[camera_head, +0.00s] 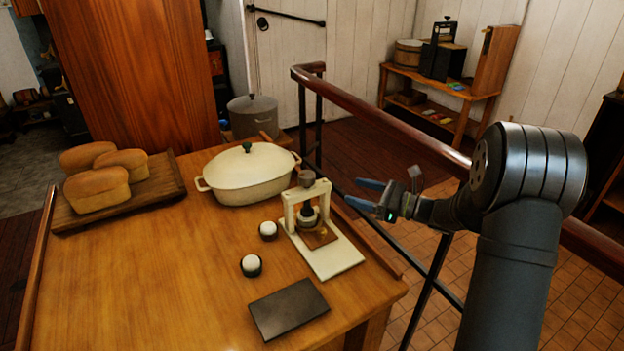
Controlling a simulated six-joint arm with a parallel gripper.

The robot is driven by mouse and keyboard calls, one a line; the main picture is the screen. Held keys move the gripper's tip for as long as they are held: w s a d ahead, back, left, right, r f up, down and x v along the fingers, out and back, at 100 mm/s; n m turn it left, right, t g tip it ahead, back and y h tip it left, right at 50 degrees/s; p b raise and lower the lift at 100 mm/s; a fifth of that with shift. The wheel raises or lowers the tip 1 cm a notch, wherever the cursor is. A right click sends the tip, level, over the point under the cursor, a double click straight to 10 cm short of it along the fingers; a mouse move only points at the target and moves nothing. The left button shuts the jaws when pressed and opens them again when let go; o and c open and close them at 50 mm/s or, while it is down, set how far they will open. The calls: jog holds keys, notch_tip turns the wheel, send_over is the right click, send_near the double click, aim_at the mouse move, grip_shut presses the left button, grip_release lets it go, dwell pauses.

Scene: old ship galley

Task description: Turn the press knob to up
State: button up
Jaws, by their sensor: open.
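The cream press (320,245) stands near the right edge of the wooden table. Its frame is upright on a flat base, and a brown plate (320,236) lies under its dark plunger (308,216). The press knob (306,178) is the small brownish piece on top of the frame; I cannot tell which way it is turned. My gripper (364,194) is to the right of the press, beyond the table edge. Its jaws are open and empty, pointing left toward the press, apart from it.
A cream lidded pot (245,180) stands just behind the press. Two dark cups with white contents (251,265) and a dark slab (288,309) lie left and in front. Loaves (97,189) sit on a board (165,187) at left. A railing (420,135) runs behind my arm.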

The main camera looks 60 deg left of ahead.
aim_at(314, 181)
jog(key=s+a, duration=0.3)
jog(key=a, duration=0.1)
jog(key=s+a+m+t, duration=0.1)
jog(key=s+a, duration=0.1)
jog(key=a, duration=0.2)
jog(key=s+a+t, duration=0.1)
jog(key=s+a, duration=0.2)
jog(key=a, duration=0.1)
jog(key=shift+s+a+f+y, duration=0.25)
jog(key=shift+s+a+y, duration=0.1)
jog(key=shift+a+y, duration=0.05)
jog(key=c, duration=1)
